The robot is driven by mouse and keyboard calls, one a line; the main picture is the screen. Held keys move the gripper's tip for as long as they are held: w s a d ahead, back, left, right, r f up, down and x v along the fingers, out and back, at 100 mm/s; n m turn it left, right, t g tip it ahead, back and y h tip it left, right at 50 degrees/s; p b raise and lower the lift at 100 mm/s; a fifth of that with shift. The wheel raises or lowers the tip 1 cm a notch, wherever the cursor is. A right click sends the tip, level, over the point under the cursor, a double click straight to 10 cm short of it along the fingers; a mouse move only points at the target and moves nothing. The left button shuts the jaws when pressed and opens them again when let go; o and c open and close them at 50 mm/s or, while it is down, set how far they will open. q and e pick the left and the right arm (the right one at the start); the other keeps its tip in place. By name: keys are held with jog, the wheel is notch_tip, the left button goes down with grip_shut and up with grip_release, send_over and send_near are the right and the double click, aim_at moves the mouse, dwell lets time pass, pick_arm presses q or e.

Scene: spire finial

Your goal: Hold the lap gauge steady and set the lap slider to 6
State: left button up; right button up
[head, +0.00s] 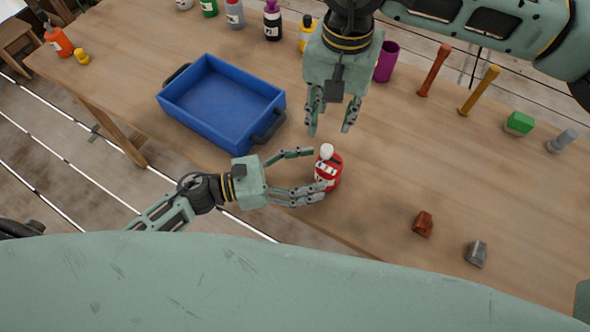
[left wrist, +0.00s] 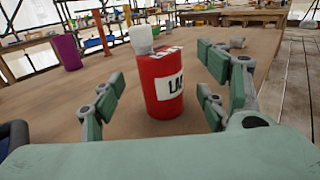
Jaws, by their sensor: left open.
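The lap gauge is a red can-like body (head: 333,172) standing upright near the table's front edge. It also shows in the left wrist view (left wrist: 161,84), with a partly readable white label. A white knob (head: 326,151) sticks up at its top. A pale marked strip shows near the knob, but I cannot read a setting or make out the slider. My left gripper (head: 316,172) is open, its fingers on either side of the gauge; I cannot tell if they touch it. My right gripper (head: 332,117) is open and empty, above the table behind the gauge.
A blue tray (head: 185,115) stands left of the gauge. A purple cup (head: 386,62), bottles and two upright handles (head: 434,70) line the back. A brown piece (head: 423,224) and a grey piece (head: 477,253) lie front right.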

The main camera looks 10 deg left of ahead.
aim_at(316, 170)
pick_arm(q)
jog(key=shift+x, duration=2.35)
